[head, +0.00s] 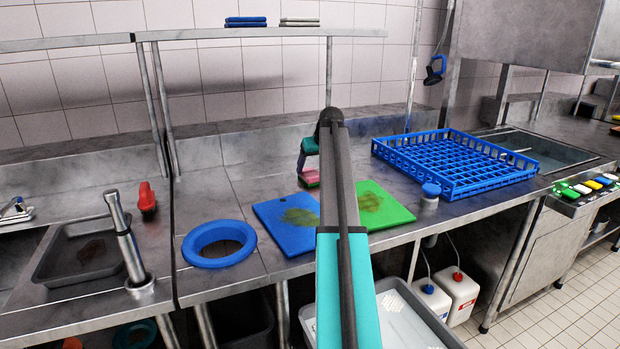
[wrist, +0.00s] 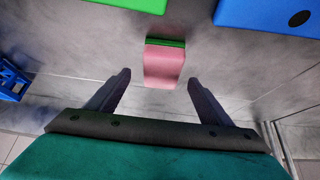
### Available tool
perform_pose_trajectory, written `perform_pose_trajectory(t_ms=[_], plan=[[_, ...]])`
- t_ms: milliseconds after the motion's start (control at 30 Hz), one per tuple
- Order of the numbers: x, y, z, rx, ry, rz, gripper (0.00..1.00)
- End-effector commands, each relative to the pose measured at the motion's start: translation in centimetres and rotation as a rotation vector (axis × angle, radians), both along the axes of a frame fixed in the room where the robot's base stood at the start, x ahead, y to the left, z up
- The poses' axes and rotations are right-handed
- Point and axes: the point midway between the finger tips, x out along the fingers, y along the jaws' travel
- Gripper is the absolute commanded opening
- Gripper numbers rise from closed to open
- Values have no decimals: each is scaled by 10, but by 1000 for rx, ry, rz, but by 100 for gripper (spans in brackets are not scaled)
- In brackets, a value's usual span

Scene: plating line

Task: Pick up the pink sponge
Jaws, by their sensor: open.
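The pink sponge (wrist: 164,68) has a green layer along one edge and lies on the steel counter. In the wrist view it sits at upper centre, just beyond the tips of my open gripper (wrist: 157,82), roughly centred between the two fingers. Nothing is between the fingers. In the head view the sponge (head: 310,178) shows on the counter behind the cutting boards, partly hidden by my arm. My gripper (head: 304,160) is close to it there, mostly hidden by my arm.
A blue cutting board (head: 275,236) and a green one (head: 398,211), both stained, lie in front of the sponge. A blue ring (head: 190,247) is to the left. A blue dish rack (head: 460,190) stands to the right. A shelf (head: 250,33) runs above the counter.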

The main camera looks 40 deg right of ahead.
Motion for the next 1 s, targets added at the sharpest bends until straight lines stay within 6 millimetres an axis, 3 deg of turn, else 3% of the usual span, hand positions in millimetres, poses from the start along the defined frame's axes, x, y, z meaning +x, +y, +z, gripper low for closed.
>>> perform_pose_trajectory(t_ms=[433,1000], plan=[[24,-6,-38,0,1,0,74],[26,-5,-40,0,0,2,74]])
